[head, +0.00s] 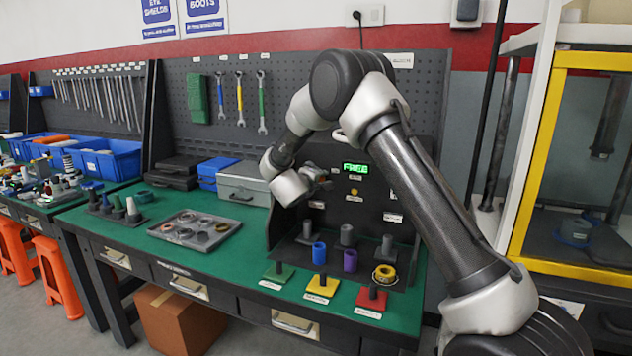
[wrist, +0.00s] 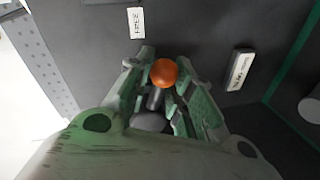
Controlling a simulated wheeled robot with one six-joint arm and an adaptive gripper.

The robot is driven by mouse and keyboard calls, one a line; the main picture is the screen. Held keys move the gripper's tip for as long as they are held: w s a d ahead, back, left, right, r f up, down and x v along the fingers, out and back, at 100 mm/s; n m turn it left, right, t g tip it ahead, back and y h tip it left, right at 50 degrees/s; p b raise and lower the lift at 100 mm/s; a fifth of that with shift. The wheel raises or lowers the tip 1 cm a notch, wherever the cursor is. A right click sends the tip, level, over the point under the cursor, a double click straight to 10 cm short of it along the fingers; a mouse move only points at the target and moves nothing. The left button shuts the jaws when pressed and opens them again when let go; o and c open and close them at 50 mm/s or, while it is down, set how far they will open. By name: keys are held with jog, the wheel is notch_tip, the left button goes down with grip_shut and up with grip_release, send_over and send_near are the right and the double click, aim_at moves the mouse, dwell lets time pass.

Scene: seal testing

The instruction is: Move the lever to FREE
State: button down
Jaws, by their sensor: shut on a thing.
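The lever's round orange knob (wrist: 163,72) sits between the fingertips of my gripper (wrist: 160,78) in the wrist view, with a grey shaft behind it. The fingers are closed around the lever. A white label reading FREE (wrist: 136,22) is on the dark panel just beyond the knob. In the head view, my gripper (head: 318,176) is at the left part of the upright test panel; the lever is hidden there. A green display (head: 355,168) on the panel reads FREE. Another white label (wrist: 239,69) shows to the right in the wrist view, its text unreadable.
Green, yellow and red peg bases line the front edge. A metal tray (head: 195,229) and grey toolbox (head: 243,182) are to the left. Green table lies between them.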

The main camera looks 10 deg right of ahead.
jog(key=shift+d+r+n+h, duration=0.15)
jog(key=shift+r+n, duration=0.25)
jog(key=shift+n, duration=0.35)
jog(key=shift+a+r+n+h, duration=0.15)
jog(key=shift+r+n, duration=0.2)
jog(key=shift+n, duration=0.4)
jog(key=c, duration=1.5)
grip_release()
jog(key=shift+s, duration=0.1)
jog(key=v, duration=1.1)
jog(key=shift+s+a+r, duration=0.25)
jog(key=shift+a+r, duration=0.05)
